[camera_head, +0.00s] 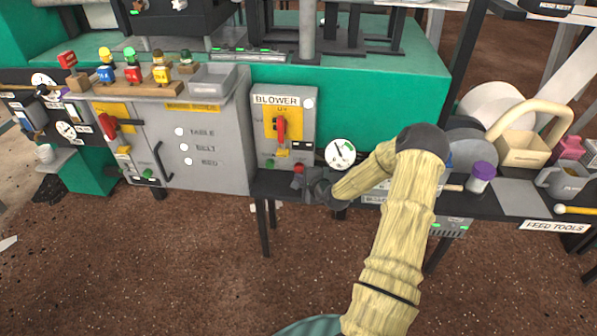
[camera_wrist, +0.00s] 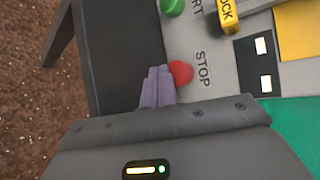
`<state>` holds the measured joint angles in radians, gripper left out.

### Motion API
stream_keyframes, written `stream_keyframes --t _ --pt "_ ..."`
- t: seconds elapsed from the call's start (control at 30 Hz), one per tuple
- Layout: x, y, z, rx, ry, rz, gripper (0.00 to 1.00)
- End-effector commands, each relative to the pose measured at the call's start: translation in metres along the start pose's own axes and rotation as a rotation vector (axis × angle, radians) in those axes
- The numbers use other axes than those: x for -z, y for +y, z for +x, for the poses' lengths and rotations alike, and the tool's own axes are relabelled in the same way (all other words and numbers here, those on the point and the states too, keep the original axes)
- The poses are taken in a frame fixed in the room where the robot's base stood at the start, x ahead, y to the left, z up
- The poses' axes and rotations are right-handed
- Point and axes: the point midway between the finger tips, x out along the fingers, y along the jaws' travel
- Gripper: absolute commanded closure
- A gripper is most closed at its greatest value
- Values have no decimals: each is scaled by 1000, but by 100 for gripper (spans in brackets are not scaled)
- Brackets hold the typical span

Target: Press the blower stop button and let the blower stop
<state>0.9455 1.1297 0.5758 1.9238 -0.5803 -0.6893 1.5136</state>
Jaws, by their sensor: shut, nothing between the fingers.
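The grey blower panel (camera_head: 307,125) carries a BLOWER label, a red switch handle (camera_head: 281,127) on a yellow plate, and a yellow lock piece (camera_head: 282,153). The red stop button (camera_head: 298,168) is at its lower right edge; in the wrist view it is the red dome (camera_wrist: 181,73) beside the word STOP. A green start button (camera_wrist: 172,7) sits farther along the same face. My gripper (camera_head: 310,184) is at the panel's lower right. In the wrist view its shut, empty fingers (camera_wrist: 157,84) end right at the red button; I cannot tell whether they press it.
A dark ledge (camera_wrist: 110,55) runs beside the button face. A round gauge (camera_head: 340,153) stands right of the panel. A grey cabinet (camera_head: 200,150) with a handle is to the left. A purple-capped jar (camera_head: 481,176) and feed tools lie on the right shelf.

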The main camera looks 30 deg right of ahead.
Motion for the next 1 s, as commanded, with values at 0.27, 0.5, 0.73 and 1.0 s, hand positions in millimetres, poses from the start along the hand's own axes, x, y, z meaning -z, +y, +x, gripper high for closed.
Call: stream_keyframes --t 0.27,0.5,0.73,1.0 --pt "-11 9 -14 -3 -1 1 100" --pt "-21 19 -28 -2 -2 1 100" --pt "-25 25 -35 -1 0 -1 100" --pt "-25 25 -34 -1 0 0 100"
